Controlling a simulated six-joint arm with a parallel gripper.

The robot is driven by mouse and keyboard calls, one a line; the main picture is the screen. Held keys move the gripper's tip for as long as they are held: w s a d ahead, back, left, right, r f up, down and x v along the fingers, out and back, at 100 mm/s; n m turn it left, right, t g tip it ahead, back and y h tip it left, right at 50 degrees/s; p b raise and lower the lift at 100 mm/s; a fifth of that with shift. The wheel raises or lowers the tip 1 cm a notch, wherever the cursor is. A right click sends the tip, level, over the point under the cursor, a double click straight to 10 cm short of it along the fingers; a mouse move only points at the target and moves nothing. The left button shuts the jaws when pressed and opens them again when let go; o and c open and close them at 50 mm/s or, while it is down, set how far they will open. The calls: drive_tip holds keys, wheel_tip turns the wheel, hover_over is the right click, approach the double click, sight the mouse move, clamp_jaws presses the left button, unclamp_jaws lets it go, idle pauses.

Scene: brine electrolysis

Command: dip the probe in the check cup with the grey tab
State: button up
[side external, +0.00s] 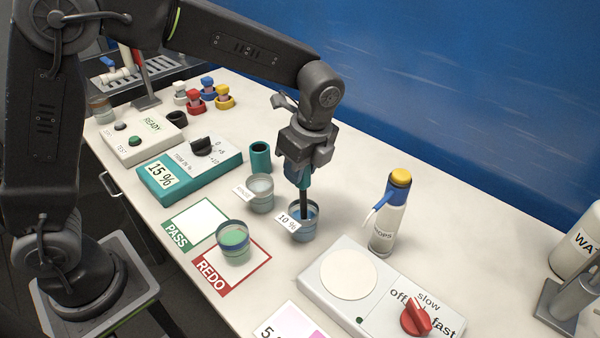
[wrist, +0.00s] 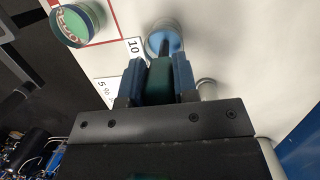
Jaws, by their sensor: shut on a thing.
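My gripper (side external: 303,175) is shut on the probe, which has a teal body and a dark shaft (side external: 304,203). The probe points down, and its shaft enters the mouth of a clear cup with blue liquid (side external: 303,234), beside a tag reading 10 % (side external: 287,222). In the wrist view the teal probe body (wrist: 160,82) sits between the jaws, over the blue cup (wrist: 154,42). How deep the tip goes is hidden. A second cup with pale liquid (side external: 261,196) stands just behind left, with a small pale label (side external: 242,193). I cannot make out a grey tab.
A cup of green liquid (side external: 233,240) stands on the REDO card (side external: 255,277), beside the PASS card (side external: 200,218). A drops bottle (side external: 388,225) is right of the probe. The stirrer (side external: 330,295) stands in front; a teal meter reads 15 % (side external: 222,157). A teal holder (side external: 260,158) stands behind.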

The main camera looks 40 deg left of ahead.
drive_tip(key=shift+s+a+r+v, duration=0.1)
drive_tip(key=shift+a+v, duration=0.2)
drive_tip(key=shift+v, duration=1.2)
drive_tip(key=shift+s+a+r+v, duration=0.1)
drive_tip(key=shift+a+v, duration=0.2)
drive_tip(key=shift+v, duration=1.2)
drive_tip(key=shift+s+a+v, duration=0.1)
drive_tip(key=shift+a+v, duration=0.25)
drive_tip(key=shift+v, duration=1.15)
